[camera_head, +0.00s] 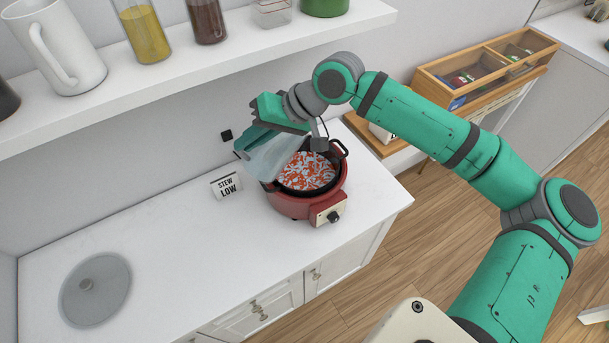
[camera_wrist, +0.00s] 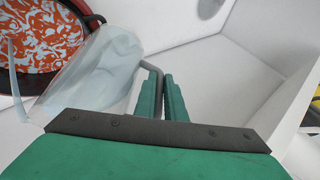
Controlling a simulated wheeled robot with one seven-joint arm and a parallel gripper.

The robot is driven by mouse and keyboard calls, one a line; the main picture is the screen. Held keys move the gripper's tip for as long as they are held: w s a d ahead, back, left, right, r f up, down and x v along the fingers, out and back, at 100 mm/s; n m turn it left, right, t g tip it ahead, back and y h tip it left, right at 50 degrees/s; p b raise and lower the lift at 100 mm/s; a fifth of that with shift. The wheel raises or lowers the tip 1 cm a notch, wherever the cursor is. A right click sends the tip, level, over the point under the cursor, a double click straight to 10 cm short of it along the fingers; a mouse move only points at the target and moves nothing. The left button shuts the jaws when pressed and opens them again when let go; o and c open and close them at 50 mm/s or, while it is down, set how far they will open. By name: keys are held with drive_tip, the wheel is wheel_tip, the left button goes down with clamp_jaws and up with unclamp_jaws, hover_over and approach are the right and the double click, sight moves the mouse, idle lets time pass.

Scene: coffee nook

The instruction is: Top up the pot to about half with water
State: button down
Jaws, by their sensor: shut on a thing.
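The pot is a red cooker (camera_head: 295,206) with a black inner bowl and a dial, standing open on the white counter. It holds orange and pale pieces (camera_head: 308,176); how high any water stands is hard to tell. My gripper (camera_head: 263,137) is shut on the grey handle of a clear pitcher (camera_head: 276,158), tilted over the pot's left side. In the wrist view the fingers (camera_wrist: 163,97) close around the handle, the pitcher (camera_wrist: 98,68) leans toward the pot (camera_wrist: 82,7), and its spout is over the contents. The water left in the pitcher cannot be made out.
A glass lid (camera_head: 95,290) lies on the counter at left. A small sign (camera_head: 227,186) reading "STEW LOW" stands left of the pot. A shelf (camera_head: 190,70) with a white jug (camera_head: 60,50) and jars is above.

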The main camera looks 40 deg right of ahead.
drive_tip(key=shift+w+a+r, duration=0.1)
drive_tip(key=shift+w+a, duration=0.05)
drive_tip(key=shift+a, duration=0.15)
drive_tip(key=shift+w+a, duration=0.2)
drive_tip(key=shift+a, duration=0.35)
drive_tip(key=shift+w+a, duration=0.2)
drive_tip(key=shift+a, duration=0.4)
drive_tip(key=shift+s+d+r+t+y, duration=0.15)
drive_tip(key=shift+d+t+y, duration=0.15)
drive_tip(key=shift+d+y, duration=0.3)
idle(1.4)
drive_tip(key=shift+s+d+f+m+t+y, duration=0.1)
drive_tip(key=shift+d+f+m+t+y, duration=0.25)
drive_tip(key=shift+y, duration=0.25)
idle(1.3)
drive_tip(key=shift+d+f, duration=0.1)
